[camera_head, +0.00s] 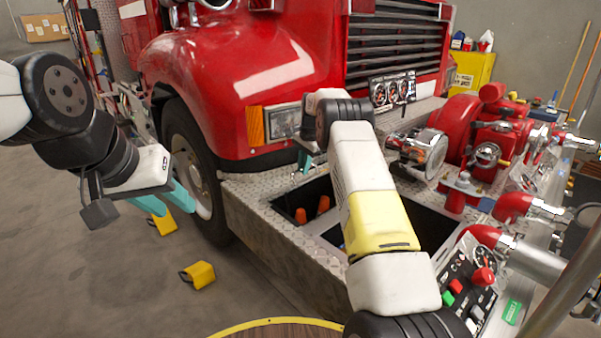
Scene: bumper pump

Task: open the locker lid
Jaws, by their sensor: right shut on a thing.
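The locker is set into the diamond-plate bumper (270,225) of the red truck, and its dark compartments show on both sides of my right forearm. Orange-topped items (312,209) stand in the left compartment. My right gripper (306,160) is over the far side of that compartment, pointing down, with its teal fingers closed. What it grips is mostly hidden by the wrist; it seems to be the locker lid's edge. The rest of the lid cannot be made out behind my arm. My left gripper (168,203) is open and empty, left of the bumper near the front wheel.
The red pump (490,130) with pipes and valves stands on the right of the bumper. A control panel (470,285) with coloured knobs is at the lower right. Yellow wheel chocks (199,276) lie on the floor at the left. The floor at the lower left is clear.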

